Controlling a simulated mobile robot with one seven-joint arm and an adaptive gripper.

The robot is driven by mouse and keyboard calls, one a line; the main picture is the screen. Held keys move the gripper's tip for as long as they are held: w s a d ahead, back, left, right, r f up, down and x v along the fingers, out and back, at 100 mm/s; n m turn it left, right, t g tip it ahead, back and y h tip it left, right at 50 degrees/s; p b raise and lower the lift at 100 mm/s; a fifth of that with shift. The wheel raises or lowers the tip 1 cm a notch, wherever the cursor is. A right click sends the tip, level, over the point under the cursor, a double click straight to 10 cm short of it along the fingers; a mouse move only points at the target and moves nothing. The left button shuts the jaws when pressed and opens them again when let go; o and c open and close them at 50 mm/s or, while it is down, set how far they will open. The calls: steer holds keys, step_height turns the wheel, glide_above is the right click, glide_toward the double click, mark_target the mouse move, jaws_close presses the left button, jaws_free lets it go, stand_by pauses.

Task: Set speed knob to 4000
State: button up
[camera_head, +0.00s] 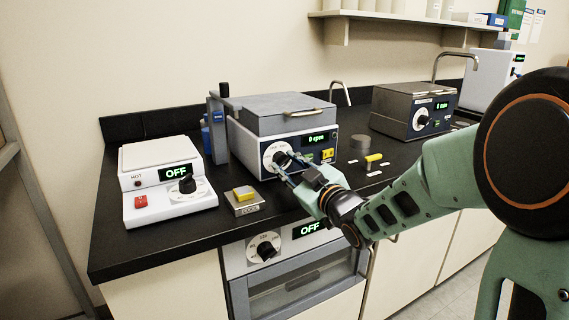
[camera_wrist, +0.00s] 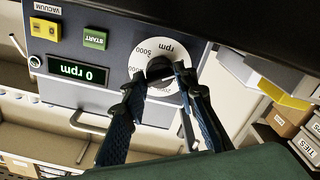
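The speed knob (camera_wrist: 158,69) is dark and round on a white dial marked in rpm, on the front of a grey boxy machine (camera_head: 262,113). The machine's display (camera_head: 316,139) reads 0 rpm; it also shows upside down in the wrist view (camera_wrist: 77,70). My gripper (camera_head: 284,163) is at the dial, its two fingers (camera_wrist: 160,76) on either side of the knob. The fingertips are very close to the knob, but I cannot tell whether they press on it. The knob's pointer is hidden.
A hot plate (camera_head: 165,199) reading OFF stands at left. A small block with a yellow top (camera_head: 244,198) sits before the machine. Below the counter is an oven-like unit (camera_head: 303,262) with its own knob. Another rpm machine (camera_head: 412,107) stands at right.

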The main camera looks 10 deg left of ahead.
jaws_close()
steer(key=shift+r+m+p, duration=0.2)
steer(key=shift+m+p, duration=0.6)
steer(key=shift+p, duration=0.1)
steer(key=m+p, duration=0.5)
steer(key=m, duration=0.2)
steer(key=shift+f+m, duration=0.25)
steer(key=shift+m, duration=0.55)
steer(key=shift+r, duration=0.1)
